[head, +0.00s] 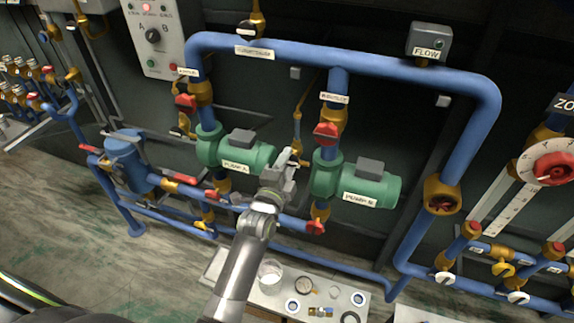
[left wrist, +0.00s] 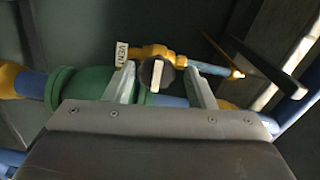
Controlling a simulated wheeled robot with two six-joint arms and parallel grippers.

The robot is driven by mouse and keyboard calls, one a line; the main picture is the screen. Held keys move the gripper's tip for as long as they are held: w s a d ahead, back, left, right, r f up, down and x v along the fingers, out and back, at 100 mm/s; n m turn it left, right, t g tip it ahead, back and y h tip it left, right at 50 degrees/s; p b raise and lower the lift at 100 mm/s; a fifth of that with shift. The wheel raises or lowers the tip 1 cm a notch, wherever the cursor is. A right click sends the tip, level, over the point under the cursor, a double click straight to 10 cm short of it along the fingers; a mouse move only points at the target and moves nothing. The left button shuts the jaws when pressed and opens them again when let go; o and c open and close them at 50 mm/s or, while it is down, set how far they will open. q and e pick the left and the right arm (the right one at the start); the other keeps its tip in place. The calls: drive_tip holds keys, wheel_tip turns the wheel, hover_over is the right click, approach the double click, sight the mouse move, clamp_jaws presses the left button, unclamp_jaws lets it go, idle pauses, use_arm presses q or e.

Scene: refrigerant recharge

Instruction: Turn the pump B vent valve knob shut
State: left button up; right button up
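The pump B vent valve knob (left wrist: 157,76) is a dark round knob with a pale bar across its face, on a brass valve body (left wrist: 150,51). A VENT tag (left wrist: 122,55) is beside it. In the left wrist view my left gripper (left wrist: 162,86) is open, one finger on each side of the knob, with gaps showing between. In the head view my left gripper (head: 288,160) is between green pump A (head: 238,151) and green pump B (head: 362,190) and hides the knob. My right gripper is not in view.
Blue pipes with red-handled valves (head: 326,131) surround the pumps. A thin brass vent pipe (head: 298,122) rises behind the gripper. Below is a tray (head: 251,298) with a jar and small parts. A selector panel (head: 154,38) is at upper left.

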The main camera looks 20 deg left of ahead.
use_arm(q)
drive_tip(key=shift+s, duration=0.15)
drive_tip(key=shift+f, duration=0.1)
drive_tip(key=shift+s, duration=0.35)
drive_tip(key=s+b, duration=0.2)
drive_tip(key=s, duration=0.4)
drive_tip(key=shift+s+a, duration=0.1)
